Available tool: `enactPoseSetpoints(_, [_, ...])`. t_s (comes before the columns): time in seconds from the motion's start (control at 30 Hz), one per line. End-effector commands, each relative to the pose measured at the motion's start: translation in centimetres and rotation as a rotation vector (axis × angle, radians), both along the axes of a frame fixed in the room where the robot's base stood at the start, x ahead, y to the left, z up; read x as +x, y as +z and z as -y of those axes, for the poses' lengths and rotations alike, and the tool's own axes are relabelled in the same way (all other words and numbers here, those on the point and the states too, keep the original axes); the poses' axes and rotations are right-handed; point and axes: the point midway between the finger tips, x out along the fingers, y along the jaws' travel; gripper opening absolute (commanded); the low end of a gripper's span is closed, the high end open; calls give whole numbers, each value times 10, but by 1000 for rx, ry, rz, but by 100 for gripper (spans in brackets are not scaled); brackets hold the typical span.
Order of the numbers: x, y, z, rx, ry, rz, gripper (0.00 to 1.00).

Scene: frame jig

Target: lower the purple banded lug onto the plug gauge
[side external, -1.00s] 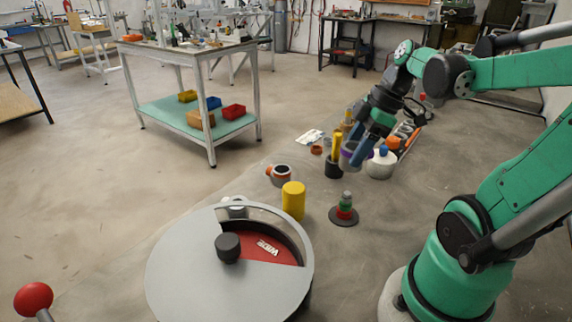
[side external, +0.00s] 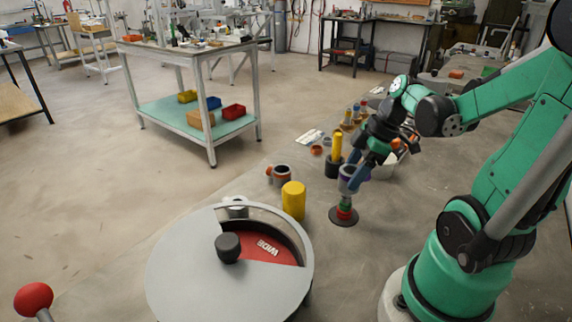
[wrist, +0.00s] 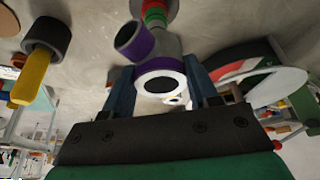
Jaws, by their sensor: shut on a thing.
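The purple banded lug (side external: 347,184), a grey ring with a purple band and a side boss, is between the blue fingers of my gripper (side external: 356,177). In the wrist view the lug (wrist: 160,67) shows its pale ring face and dark bore, with my gripper (wrist: 160,85) shut on it from both sides. The plug gauge (side external: 344,214) stands upright on a dark round base, with red and green bands. The lug is directly above the green band in the side view. The gauge (wrist: 155,12) shows at the wrist view's top edge. The lug hides its tip, so I cannot tell if they touch.
A yellow cylinder (side external: 293,201) stands left of the gauge, and a dark holder with a yellow pin (side external: 336,150) stands behind. A large grey round drum (side external: 190,268) fills the front left.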

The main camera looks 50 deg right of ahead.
Motion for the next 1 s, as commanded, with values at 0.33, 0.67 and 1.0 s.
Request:
enactPoseSetpoints(0.33, [0, 0, 0, 0, 0, 0, 0])
enactPoseSetpoints(0.67, [0, -2, 0, 0, 0, 0, 0])
enactPoseSetpoints(1.0, [0, -13, 0, 0, 0, 0, 0])
